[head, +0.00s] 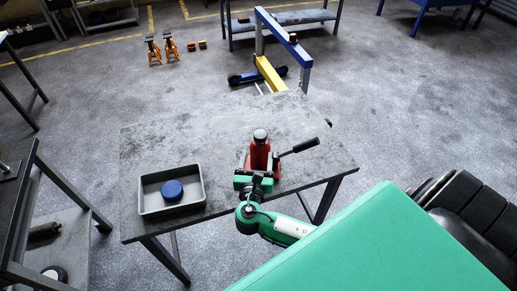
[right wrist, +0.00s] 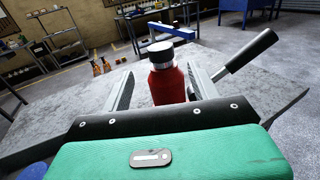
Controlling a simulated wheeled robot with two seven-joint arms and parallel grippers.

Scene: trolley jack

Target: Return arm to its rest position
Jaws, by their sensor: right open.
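A red bottle jack (head: 260,153) with a black top stands upright on the grey metal table, and its dark lever handle (head: 299,146) points up to the right. My right gripper (head: 258,172) is at the near side of the jack. In the right wrist view its two fingers are apart, with the red jack body (right wrist: 168,84) showing between and beyond them. I cannot tell whether a finger touches the jack. The handle (right wrist: 247,52) also shows there, to the right of the jack. My left gripper is not in view.
A grey tray (head: 148,207) with a round blue lid-like object (head: 172,190) sits on the table's left. The table's far half (head: 215,130) is clear. A blue and yellow hoist (head: 272,73) stands behind the table. Orange stands (head: 154,51) are on the floor. A dark shelf rack is at left.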

